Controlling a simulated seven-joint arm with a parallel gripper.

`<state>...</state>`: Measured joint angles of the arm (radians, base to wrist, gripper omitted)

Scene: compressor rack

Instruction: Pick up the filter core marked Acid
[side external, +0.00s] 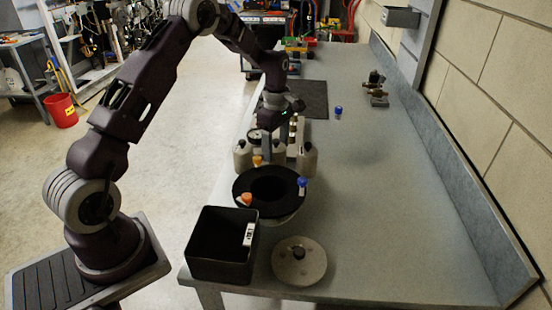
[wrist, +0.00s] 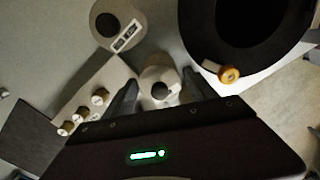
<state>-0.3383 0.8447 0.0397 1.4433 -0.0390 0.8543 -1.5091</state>
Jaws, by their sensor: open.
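Two pale canisters with dark tops are the likely filter cores; I cannot read Acid on either. In the side view the left canister (side external: 242,158) and the right canister (side external: 307,160) stand behind a black ring. In the wrist view one canister (wrist: 161,84) shows between the fingers of my gripper (wrist: 160,92), and I cannot tell whether they touch it. The other canister (wrist: 112,22), with a white label (wrist: 126,36), is farther up. My gripper (side external: 267,146) points down beside the left canister in the side view, and its fingers are open.
The black ring (side external: 240,188) carries orange and blue knobs. A black bin (side external: 207,274) and a round lid (side external: 299,261) stand nearer the camera. A block with several valves (wrist: 84,110) is close by. The bench's right side is mostly clear.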

